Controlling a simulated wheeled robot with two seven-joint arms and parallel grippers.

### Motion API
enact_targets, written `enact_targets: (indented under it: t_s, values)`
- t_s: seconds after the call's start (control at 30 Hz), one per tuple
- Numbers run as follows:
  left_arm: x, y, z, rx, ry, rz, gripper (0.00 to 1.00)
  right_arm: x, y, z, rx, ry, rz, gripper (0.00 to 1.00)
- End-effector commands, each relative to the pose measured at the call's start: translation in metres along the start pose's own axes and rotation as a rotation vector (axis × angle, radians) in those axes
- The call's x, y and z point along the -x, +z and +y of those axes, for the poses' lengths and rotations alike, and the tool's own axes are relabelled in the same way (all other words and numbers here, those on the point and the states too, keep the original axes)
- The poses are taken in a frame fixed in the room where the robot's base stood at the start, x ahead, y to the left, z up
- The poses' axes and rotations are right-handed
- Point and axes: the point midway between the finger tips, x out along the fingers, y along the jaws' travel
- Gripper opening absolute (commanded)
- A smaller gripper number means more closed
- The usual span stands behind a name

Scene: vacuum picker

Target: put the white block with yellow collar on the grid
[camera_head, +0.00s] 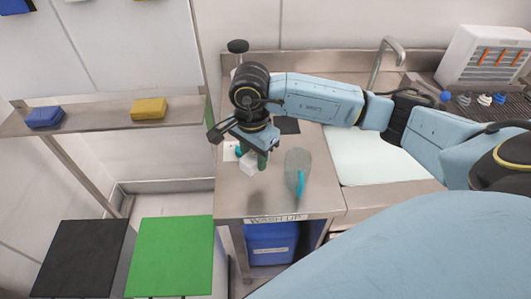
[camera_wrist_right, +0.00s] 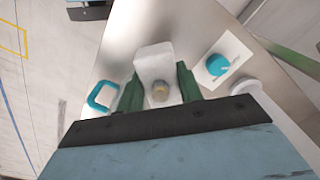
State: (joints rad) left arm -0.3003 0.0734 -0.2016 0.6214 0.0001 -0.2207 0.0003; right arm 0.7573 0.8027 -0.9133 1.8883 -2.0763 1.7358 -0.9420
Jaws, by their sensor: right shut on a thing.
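My right gripper (camera_head: 256,156) is shut on a white block (camera_head: 248,164) over the left part of the steel counter. In the right wrist view the white block (camera_wrist_right: 154,62) sits between the green fingers of the gripper (camera_wrist_right: 160,90), with a small yellowish round part (camera_wrist_right: 160,92) at its near end. Whether the block touches the counter is unclear. A dark grid (camera_head: 512,107) lies at the far right, beyond the sink, with several blue and white pieces on it. My left gripper is not in view.
A clear scoop with a teal handle (camera_head: 300,183) lies right of the gripper. A teal knob on a white card (camera_wrist_right: 218,65) is close by. Sponges sit on the left shelf.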

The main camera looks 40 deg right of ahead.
Motion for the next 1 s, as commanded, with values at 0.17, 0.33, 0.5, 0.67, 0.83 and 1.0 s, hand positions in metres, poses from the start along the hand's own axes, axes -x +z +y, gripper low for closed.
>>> enact_targets:
  t_s: [0.17, 0.33, 0.5, 0.67, 0.83, 1.0]
  values:
    - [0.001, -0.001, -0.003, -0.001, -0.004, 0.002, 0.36, -0.030, 0.000, 0.000, 0.002, 0.002, -0.001, 0.12]
    - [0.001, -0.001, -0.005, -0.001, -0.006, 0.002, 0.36, -0.042, 0.001, 0.000, 0.004, 0.001, -0.002, 0.12]
    - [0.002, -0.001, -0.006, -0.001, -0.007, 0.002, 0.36, -0.066, 0.001, 0.000, 0.004, 0.003, -0.002, 0.12]
    - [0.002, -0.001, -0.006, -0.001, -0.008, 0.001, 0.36, -0.073, 0.000, -0.001, 0.005, -0.002, -0.001, 0.12]
    - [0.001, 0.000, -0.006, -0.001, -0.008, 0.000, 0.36, -0.074, 0.000, -0.001, 0.005, -0.002, -0.001, 0.12]
    - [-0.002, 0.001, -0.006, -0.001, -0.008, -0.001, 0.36, -0.077, 0.000, 0.000, 0.005, -0.001, 0.000, 0.43]
